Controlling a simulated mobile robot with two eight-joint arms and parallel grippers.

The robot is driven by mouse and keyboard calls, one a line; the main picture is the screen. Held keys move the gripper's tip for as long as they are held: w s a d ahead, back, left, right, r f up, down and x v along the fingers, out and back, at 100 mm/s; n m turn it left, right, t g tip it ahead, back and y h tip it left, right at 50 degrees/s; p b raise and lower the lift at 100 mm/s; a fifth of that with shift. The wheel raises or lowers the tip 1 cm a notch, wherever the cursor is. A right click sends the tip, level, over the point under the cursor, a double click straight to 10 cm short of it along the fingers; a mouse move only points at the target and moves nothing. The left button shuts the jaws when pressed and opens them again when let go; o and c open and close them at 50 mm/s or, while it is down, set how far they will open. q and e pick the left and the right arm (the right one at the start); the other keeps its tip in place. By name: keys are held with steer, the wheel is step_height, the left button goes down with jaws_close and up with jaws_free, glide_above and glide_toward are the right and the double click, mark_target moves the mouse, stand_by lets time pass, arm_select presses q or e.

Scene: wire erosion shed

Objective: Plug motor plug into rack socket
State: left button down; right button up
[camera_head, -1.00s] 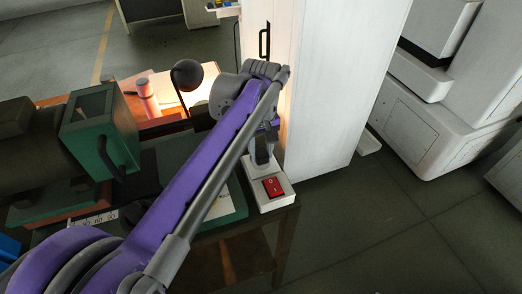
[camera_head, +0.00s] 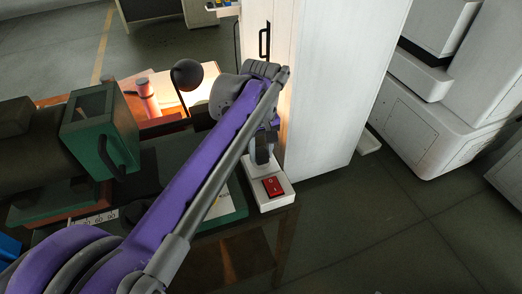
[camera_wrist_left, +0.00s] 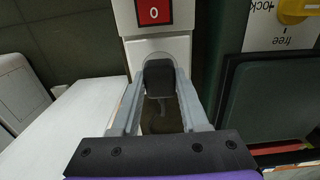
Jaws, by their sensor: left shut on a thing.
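A white socket block with a red switch (camera_head: 273,186) stands at the right end of the bench, beside the white cabinet. In the left wrist view the red switch (camera_wrist_left: 154,11) is at the top, and the block's white face (camera_wrist_left: 159,47) is just below it. My left gripper (camera_wrist_left: 160,82) is shut on a dark, rounded motor plug (camera_wrist_left: 159,72), held between its two grey fingers at the block. The plug hides the socket opening, so I cannot tell how deep it sits. In the head view my purple arm partly hides the left gripper (camera_head: 263,150). My right gripper is not in view.
A tall white cabinet (camera_head: 325,90) rises close to the right of my left gripper. Open floor (camera_head: 400,235) lies at right.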

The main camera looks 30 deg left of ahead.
arm_select(q)
steer(key=shift+f+b, duration=0.3)
steer(key=shift+f, duration=0.35)
steer(key=shift+c, duration=1.7)
jaws_free()
steer(key=shift+r, duration=0.1)
step_height(320, 180, up, 11)
steer(key=shift+f+p, duration=0.1)
steer(key=shift+p, duration=0.4)
steer(key=shift+f, duration=0.1)
